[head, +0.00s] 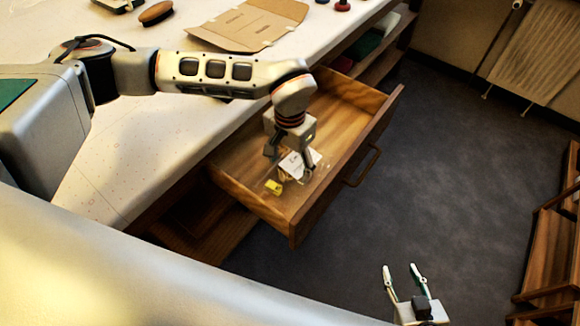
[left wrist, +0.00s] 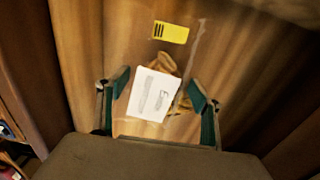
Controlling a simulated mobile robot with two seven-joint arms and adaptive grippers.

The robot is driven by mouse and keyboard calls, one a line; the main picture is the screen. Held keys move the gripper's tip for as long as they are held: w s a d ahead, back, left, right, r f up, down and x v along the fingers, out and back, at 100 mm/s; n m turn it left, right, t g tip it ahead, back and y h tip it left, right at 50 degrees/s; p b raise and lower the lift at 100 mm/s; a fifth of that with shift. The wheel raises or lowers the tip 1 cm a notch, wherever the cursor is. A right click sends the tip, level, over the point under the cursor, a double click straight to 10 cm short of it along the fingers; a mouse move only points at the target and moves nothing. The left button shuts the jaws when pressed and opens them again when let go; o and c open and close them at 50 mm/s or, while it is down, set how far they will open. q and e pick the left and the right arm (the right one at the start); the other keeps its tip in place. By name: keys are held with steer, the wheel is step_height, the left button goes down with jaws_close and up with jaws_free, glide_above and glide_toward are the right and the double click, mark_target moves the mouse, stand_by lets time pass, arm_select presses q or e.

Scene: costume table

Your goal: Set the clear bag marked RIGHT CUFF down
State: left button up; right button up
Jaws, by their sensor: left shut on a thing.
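The clear bag (head: 297,165) shows as a white printed card, a yellow tag and a faint see-through film. It is in the open wooden drawer (head: 233,187), at the drawer's near end. In the left wrist view the bag (left wrist: 152,95) has brown-gold pieces behind its card; I cannot read the words RIGHT CUFF. My left gripper (head: 289,160) points down into the drawer and is shut on the bag, its fingers on either side of the card. I cannot tell whether the bag touches the drawer floor. My right gripper (head: 403,270) is open and empty, above the dark floor.
The pale tabletop (head: 130,170) is left of the drawer. A flattened cardboard piece (head: 250,25) and a brush (head: 155,13) lie on it. The drawer's far part is bare. Shelves with folded cloth (head: 375,45) are beyond. A wooden rack (head: 555,240) stands at the right.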

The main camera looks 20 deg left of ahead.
mark_target(290, 169)
arm_select(q)
steer(key=shift+f, duration=0.9)
steer(key=shift+f, duration=0.2)
steer(key=o, duration=1.1)
step_height(290, 169, up, 12)
steer(key=shift+r+p, duration=0.2)
steer(key=shift+p, duration=0.25)
